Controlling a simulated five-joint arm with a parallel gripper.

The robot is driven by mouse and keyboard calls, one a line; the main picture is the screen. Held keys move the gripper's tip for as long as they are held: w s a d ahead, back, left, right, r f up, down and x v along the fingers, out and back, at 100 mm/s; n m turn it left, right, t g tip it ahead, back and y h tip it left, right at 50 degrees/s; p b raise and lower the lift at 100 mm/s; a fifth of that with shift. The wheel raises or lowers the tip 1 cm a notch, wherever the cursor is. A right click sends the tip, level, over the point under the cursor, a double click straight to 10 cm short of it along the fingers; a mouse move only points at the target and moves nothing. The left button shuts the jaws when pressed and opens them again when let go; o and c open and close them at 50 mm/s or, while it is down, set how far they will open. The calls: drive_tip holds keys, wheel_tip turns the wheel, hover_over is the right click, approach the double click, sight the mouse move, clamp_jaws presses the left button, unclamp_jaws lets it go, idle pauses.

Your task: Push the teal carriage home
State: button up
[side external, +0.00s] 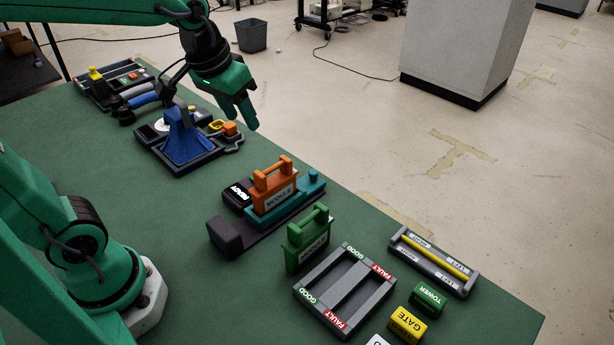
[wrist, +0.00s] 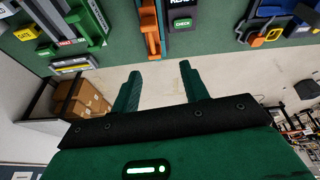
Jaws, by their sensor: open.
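The teal carriage (side external: 314,188) sits on a dark rail (side external: 262,232) with a dark block at its near-left end. An orange module (side external: 273,184) with a handle stands upright on the carriage. In the wrist view the orange module (wrist: 150,32) is at the top, beyond the fingers, and the carriage is hard to make out. My gripper (side external: 241,118) is up in the air, behind and to the left of the carriage, apart from it. In the wrist view my gripper (wrist: 159,70) has its fingers spread with nothing between them.
A green module (side external: 308,240) and a grey GOOD/FAULT tray (side external: 344,290) are in front. A blue stand (side external: 184,138) on a dark tray is behind. A yellow-barred rack (side external: 434,262) lies near the table edge.

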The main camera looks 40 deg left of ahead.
drive_tip(key=w+f+n+g, duration=0.15)
drive_tip(key=w+f, duration=0.25)
drive_tip(key=w, duration=0.5)
drive_tip(key=g, duration=0.2)
approach(313, 172)
drive_tip(key=shift+w+n, duration=0.15)
drive_tip(key=shift+n, duration=0.1)
drive_tip(key=shift+f, duration=0.15)
drive_tip(key=shift+f, duration=3.8)
clamp_jaws()
